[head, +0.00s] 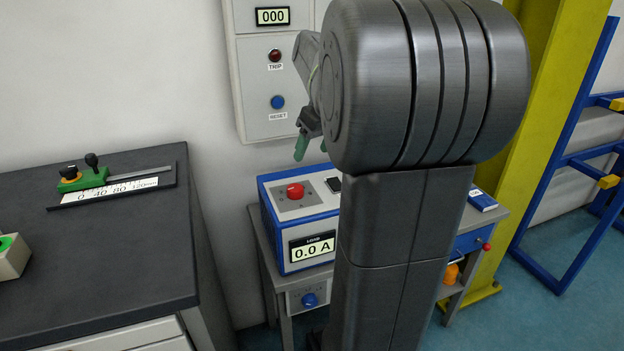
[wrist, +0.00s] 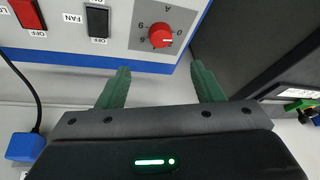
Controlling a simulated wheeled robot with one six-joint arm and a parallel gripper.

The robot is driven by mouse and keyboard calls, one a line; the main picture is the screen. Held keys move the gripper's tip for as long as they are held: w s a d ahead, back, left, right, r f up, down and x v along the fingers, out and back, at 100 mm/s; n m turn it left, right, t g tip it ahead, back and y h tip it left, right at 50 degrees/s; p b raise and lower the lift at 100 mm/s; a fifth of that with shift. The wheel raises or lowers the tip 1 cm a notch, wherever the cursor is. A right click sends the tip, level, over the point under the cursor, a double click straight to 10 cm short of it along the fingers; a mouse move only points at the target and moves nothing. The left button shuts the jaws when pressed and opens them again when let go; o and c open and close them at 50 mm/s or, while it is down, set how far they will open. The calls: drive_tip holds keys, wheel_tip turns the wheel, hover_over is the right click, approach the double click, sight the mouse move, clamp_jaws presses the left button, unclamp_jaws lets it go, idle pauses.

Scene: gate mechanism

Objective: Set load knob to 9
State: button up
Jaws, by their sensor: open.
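The load knob (wrist: 161,37) is red with a pale pointer mark and sits on a grey plate with a printed scale in the wrist view. Its pointer faces right, near the 0 mark. In the head view the red knob (head: 295,190) sits on top of the white and blue box. The box's load display (head: 312,247) reads 0.0 A. My gripper (wrist: 160,68) is open and empty, its green fingers spread to either side of the knob's line but short of it in the picture. In the head view my gripper (head: 302,147) hangs above the box, clear of the knob.
A black fan switch (wrist: 97,22) and a red switch (wrist: 27,13) share the box top. A wall panel (head: 268,85) with trip and reset buttons stands behind. A dark-topped cabinet (head: 95,255) is at the left. My arm hides part of the box.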

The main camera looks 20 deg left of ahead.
sight(295, 187)
drive_tip(key=x, duration=0.9)
drive_tip(key=b+x, duration=0.1)
drive_tip(key=x, duration=0.3)
drive_tip(key=shift+w+a+f, duration=0.15)
drive_tip(key=shift+a+f, duration=0.05)
drive_tip(key=shift+a, duration=0.2)
drive_tip(key=c, duration=1)
